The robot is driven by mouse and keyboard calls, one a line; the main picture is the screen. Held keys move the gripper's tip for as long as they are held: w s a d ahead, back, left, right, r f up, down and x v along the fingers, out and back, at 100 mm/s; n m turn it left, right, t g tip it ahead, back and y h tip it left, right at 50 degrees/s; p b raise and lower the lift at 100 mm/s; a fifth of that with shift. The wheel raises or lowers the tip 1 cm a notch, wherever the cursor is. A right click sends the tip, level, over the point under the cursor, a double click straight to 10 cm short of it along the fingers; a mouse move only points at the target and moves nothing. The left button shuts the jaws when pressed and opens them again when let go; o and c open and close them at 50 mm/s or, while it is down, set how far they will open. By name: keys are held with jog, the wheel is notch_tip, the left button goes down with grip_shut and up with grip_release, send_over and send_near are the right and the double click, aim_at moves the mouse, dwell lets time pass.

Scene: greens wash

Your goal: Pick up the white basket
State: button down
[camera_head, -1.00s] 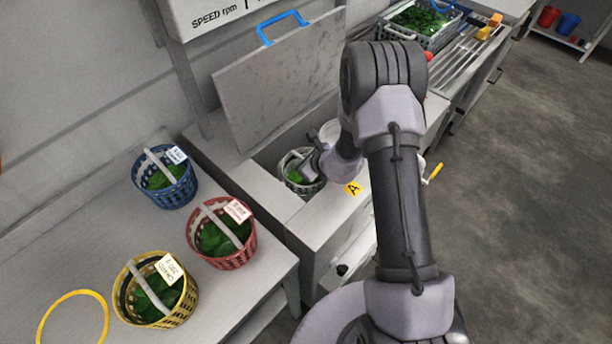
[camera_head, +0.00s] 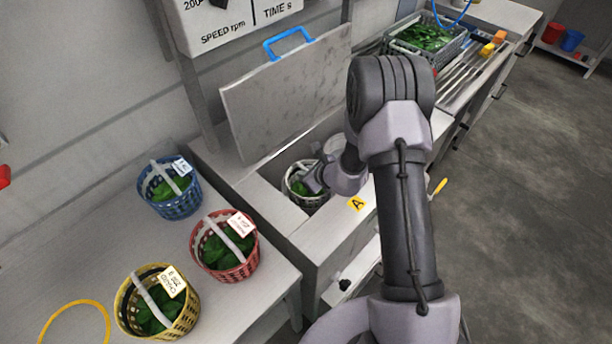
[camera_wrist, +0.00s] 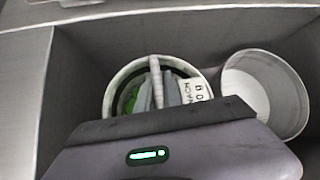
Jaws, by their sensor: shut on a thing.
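The white basket (camera_head: 291,188) holds green leaves and stands in the recessed bay of the bench in the head view. In the wrist view its rim (camera_wrist: 130,70), its upright handle and a lettered tag show just beyond my gripper. My gripper (camera_head: 311,179) is down at the basket with its jaws shut on the handle. In the wrist view the dark wrist edge hides the lower part of the basket and the gripper (camera_wrist: 158,92) partly. I cannot tell whether the basket is clear of the bay floor.
An empty white tub (camera_wrist: 262,85) stands right beside the basket. The bay walls are close around both. A tilted grey lid (camera_head: 285,95) with a blue handle rises behind. Blue (camera_head: 172,207), red (camera_head: 225,270) and yellow (camera_head: 132,318) baskets stand on the left table.

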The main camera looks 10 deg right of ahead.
notch_tip(320, 180, up, 8)
jog(key=p, duration=0.3)
jog(key=shift+r, duration=0.15)
jog(key=shift+r+p, duration=1.35)
jog(key=shift+r, duration=0.25)
